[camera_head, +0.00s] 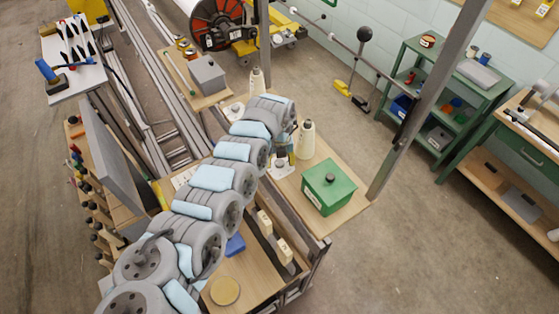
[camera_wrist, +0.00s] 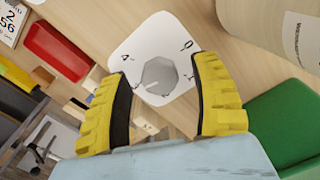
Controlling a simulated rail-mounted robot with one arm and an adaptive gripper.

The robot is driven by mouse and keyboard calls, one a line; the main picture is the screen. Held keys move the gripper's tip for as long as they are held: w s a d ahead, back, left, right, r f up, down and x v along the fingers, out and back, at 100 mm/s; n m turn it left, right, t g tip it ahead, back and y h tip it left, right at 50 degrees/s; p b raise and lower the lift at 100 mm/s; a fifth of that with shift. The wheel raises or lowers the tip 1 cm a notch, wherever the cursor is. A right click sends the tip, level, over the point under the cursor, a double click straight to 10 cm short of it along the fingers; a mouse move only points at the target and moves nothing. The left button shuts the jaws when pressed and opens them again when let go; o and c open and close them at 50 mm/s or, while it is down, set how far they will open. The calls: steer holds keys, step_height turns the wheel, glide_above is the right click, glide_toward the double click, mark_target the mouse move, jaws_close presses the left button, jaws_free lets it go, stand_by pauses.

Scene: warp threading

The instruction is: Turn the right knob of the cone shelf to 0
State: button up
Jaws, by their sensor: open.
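The right knob (camera_wrist: 159,76) is a grey faceted knob on a white dial plate (camera_wrist: 140,38), at the upper middle of the wrist view. A "0" shows at the plate's upper right, with other marks at left and right. A pale line on the knob appears to point to the lower left. My gripper (camera_wrist: 163,66) is open, its yellow fingers on either side of the knob in the picture; contact cannot be told. In the head view the plate (camera_head: 281,166) sits on the wooden shelf beside a cone (camera_head: 305,140), and my arm partly hides the gripper.
A green lidded box (camera_head: 329,187) stands close to the right of the dial. The cone (camera_wrist: 272,28) is near at upper right in the wrist view. A second cone (camera_head: 257,80) stands farther back. A red bin (camera_wrist: 57,50) lies to the left.

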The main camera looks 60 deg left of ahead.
steer(key=shift+f, duration=0.1)
jaws_close()
steer(key=shift+p, duration=0.3)
